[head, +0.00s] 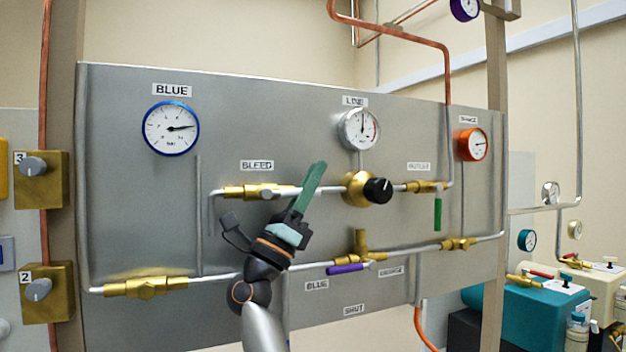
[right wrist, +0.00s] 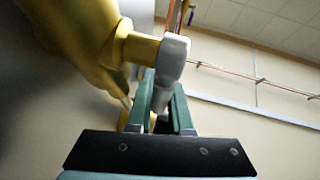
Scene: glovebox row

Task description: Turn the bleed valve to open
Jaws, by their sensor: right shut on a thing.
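The brass bleed valve (head: 236,191) sits on the steel panel under the BLEED label (head: 257,165). Its pale grey handle (head: 270,192) seems to run to the right along the pipe, towards my right gripper (head: 311,184); the fingers hide its end. In the right wrist view, the pale handle (right wrist: 171,65) reaches from the brass body (right wrist: 138,48) down between the green fingers (right wrist: 162,105), which are shut on it. The exact angle of the handle is hard to tell. My left gripper is in neither view.
A regulator with a black knob (head: 378,190) stands close to the right of my fingers. A green lever (head: 438,213) hangs further right, and a purple lever (head: 347,268) lies below. Blue-rimmed (head: 171,128) and line (head: 359,128) gauges sit above.

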